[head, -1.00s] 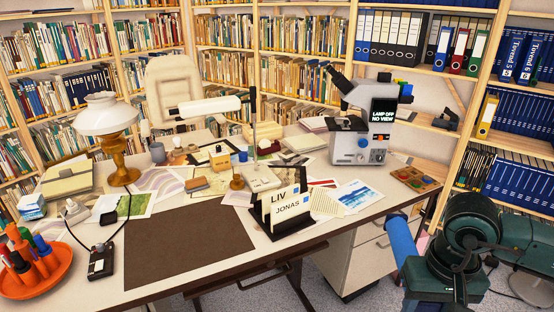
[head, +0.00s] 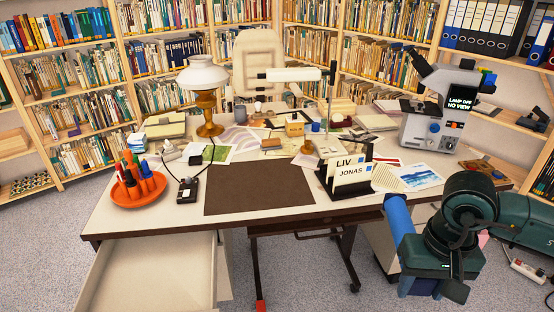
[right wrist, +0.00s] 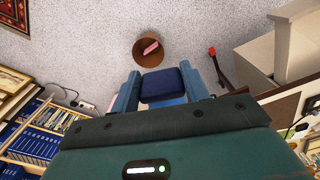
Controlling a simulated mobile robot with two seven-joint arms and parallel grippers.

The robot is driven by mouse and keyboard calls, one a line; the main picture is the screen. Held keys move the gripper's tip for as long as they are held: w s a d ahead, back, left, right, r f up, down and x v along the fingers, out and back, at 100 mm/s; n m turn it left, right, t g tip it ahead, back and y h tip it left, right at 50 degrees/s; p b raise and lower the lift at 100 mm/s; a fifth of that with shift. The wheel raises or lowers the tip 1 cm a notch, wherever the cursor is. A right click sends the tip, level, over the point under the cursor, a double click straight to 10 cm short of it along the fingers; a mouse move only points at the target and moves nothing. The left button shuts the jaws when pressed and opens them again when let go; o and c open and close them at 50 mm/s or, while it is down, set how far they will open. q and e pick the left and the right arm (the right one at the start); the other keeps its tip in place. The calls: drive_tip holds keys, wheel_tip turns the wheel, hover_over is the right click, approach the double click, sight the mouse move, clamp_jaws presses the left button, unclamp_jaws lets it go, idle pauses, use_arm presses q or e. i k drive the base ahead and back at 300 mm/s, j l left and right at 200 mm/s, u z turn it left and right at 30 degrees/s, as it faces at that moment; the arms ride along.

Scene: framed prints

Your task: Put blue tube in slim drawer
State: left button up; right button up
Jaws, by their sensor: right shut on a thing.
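The blue tube (head: 398,222) stands nearly upright in my right gripper (head: 414,262), in front of the desk's right side in the head view. In the right wrist view its dark blue end (right wrist: 162,84) sits between the two fingers of the right gripper (right wrist: 160,74), which is shut on it. An open, empty-looking drawer (head: 150,272) sticks out from the desk's left side. It also shows at the upper right of the right wrist view (right wrist: 270,55). I cannot tell whether it is the slim one. My left gripper is not in view.
A brown bin (right wrist: 150,57) stands on the floor. Carpet is free before the desk.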

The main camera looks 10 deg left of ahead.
sight(162, 254)
drive_tip(key=u, duration=1.5)
